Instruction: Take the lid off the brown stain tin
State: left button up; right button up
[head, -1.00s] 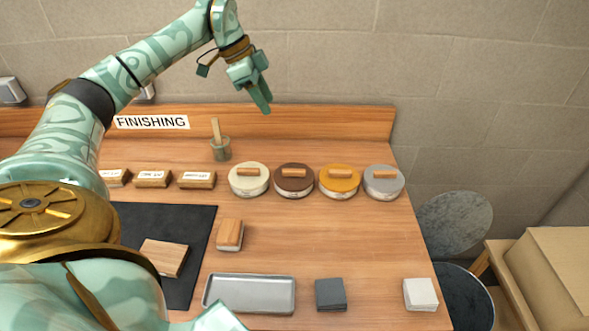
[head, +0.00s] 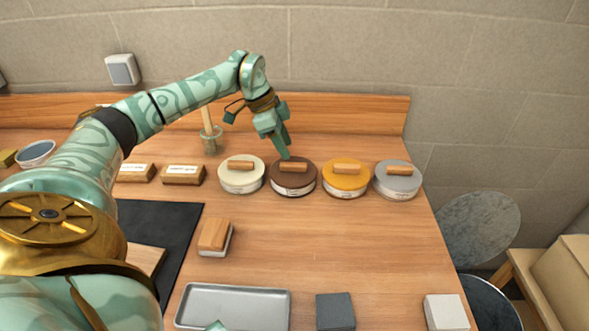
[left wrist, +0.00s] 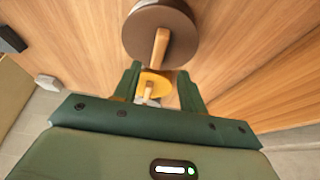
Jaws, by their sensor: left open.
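The brown stain tin (head: 293,180) stands second from the left in a row of round tins, its brown lid on top with a wooden bar handle (head: 293,167) across it. It also shows in the left wrist view (left wrist: 178,38), with its handle (left wrist: 160,48) beyond the fingertips. My left gripper (head: 285,155) is above the back edge of the brown tin, pointing down. Its two fingers (left wrist: 160,82) are apart with nothing between them in contact. My right gripper is not identifiable in view.
A cream tin (head: 241,178) stands left of the brown one, close by. An amber tin (head: 346,182) and a grey tin (head: 397,183) stand to its right. A brush pot (head: 211,139) is behind left.

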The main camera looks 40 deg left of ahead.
aim_at(293, 164)
pick_arm(q)
jog(key=shift+d+f, duration=0.2)
jog(key=shift+f, duration=0.3)
jog(key=b+x, duration=0.1)
jog(key=x, duration=0.3)
jog(key=shift+f+b, duration=0.3)
jog(key=shift+f, duration=0.1)
jog(key=shift+r, duration=0.1)
grip_shut()
